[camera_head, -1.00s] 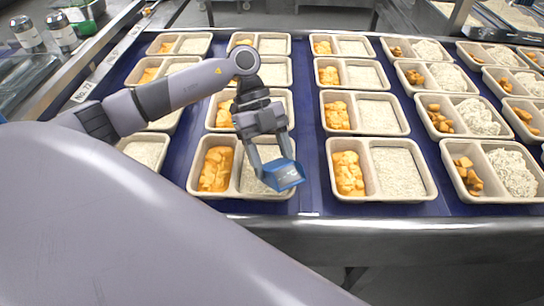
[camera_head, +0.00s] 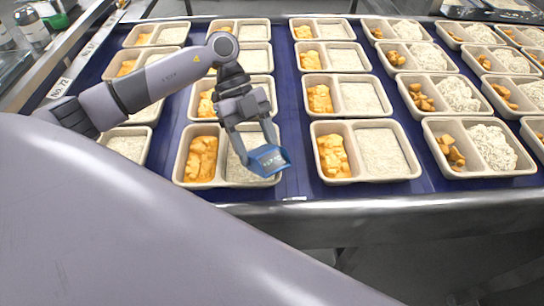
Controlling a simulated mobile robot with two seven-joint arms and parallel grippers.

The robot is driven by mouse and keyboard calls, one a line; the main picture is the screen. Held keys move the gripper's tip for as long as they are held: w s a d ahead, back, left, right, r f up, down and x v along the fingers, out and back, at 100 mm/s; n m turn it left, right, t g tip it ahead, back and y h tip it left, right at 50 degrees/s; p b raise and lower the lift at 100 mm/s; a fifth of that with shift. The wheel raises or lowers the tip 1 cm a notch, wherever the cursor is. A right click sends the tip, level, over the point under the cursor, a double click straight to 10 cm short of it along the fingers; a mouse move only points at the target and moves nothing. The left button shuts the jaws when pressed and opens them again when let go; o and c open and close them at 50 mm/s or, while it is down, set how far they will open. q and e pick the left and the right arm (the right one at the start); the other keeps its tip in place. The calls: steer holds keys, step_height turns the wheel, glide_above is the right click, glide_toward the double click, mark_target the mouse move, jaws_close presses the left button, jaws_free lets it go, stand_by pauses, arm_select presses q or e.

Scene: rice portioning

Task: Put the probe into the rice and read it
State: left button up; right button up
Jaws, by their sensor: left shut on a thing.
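My left gripper (camera_head: 255,142) is shut on the probe (camera_head: 267,160), a blue device with a small light display on its top face. It is at the right front part of a two-part tray (camera_head: 226,186) in the front row. The rice (camera_head: 238,170) in that tray's right compartment shows partly behind the fingers. Orange chunks of food (camera_head: 200,158) lie in its left compartment. I see no needle below the blue body, so I cannot tell whether it is in the rice. My right gripper is not in view.
Similar trays stand in rows on the blue belt, such as the front-row tray (camera_head: 366,182) to the right. A metal rail (camera_head: 380,215) runs along the belt's front edge. Shaker jars (camera_head: 32,32) stand at the upper left.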

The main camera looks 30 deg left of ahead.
mark_target(257, 149)
arm_select(q)
steer(key=shift+r, duration=0.1)
step_height(257, 149, up, 9)
stand_by(0.9)
